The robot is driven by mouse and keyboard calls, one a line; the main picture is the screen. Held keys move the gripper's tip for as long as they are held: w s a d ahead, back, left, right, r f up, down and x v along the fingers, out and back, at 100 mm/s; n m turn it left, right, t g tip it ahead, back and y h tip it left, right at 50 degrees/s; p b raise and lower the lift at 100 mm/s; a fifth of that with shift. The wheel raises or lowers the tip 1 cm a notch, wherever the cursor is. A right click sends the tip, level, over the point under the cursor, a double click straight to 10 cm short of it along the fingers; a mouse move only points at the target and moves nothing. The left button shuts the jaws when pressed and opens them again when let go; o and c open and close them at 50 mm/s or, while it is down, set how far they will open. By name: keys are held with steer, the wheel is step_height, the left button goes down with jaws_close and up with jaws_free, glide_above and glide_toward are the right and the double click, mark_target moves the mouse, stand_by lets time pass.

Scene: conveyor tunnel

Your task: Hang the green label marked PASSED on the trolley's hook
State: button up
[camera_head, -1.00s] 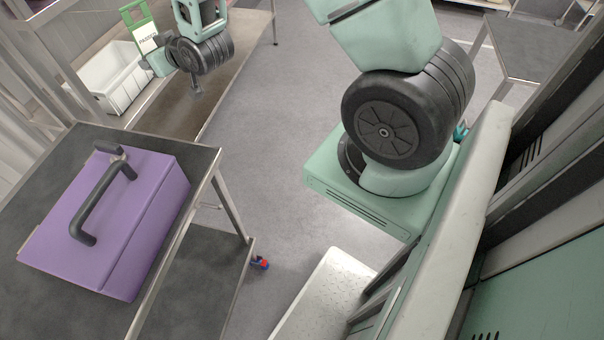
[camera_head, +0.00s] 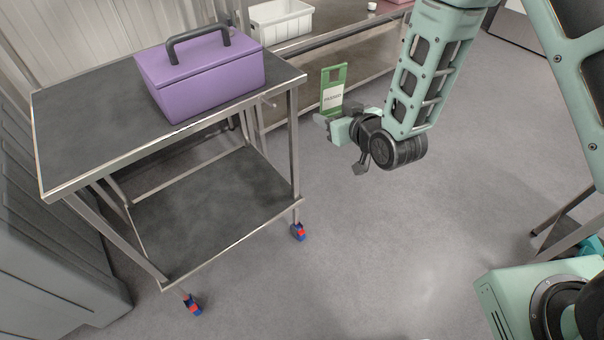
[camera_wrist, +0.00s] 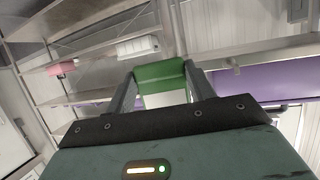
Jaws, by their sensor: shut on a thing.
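The green label (camera_head: 333,78) has a white panel reading PASSED and a slot near its top. My gripper (camera_head: 327,121) is shut on its lower end and holds it upright in the air. In the wrist view the label (camera_wrist: 160,72) stands between the two fingers. The steel trolley (camera_head: 75,105) is left of my gripper. Its small hook (camera_head: 267,103) sticks out from the right side, just under the top. The label is right of the hook and apart from it. In the wrist view a small pale fitting, perhaps the hook (camera_wrist: 233,63), shows right of the label.
A purple toolbox (camera_head: 205,75) with a black handle sits on the trolley top. A shelf (camera_head: 345,60) with a white bin (camera_head: 280,20) stands behind. The grey floor (camera_head: 380,230) in front of the trolley is clear. Another table (camera_head: 560,235) is at the right.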

steer(key=s+a+f+n+g+y+b, duration=0.1)
steer(key=s+a+f+n+y+b, duration=0.1)
steer(key=a+f, duration=0.5)
steer(key=shift+s+a+f+b, duration=0.25)
steer(key=shift+a+b, duration=0.2)
steer(key=shift+a, duration=1.4)
steer(key=shift+w+a, duration=0.1)
steer(key=shift+w, duration=0.2)
steer(key=shift+w+a+b, duration=0.35)
steer(key=shift+w+a, duration=0.4)
steer(key=shift+w, duration=0.3)
steer(key=shift+w+a+b, duration=0.3)
steer(key=shift+w+a, duration=0.4)
steer(key=shift+w, duration=0.35)
steer(key=shift+f+b, duration=0.7)
steer(key=shift+f, duration=0.2)
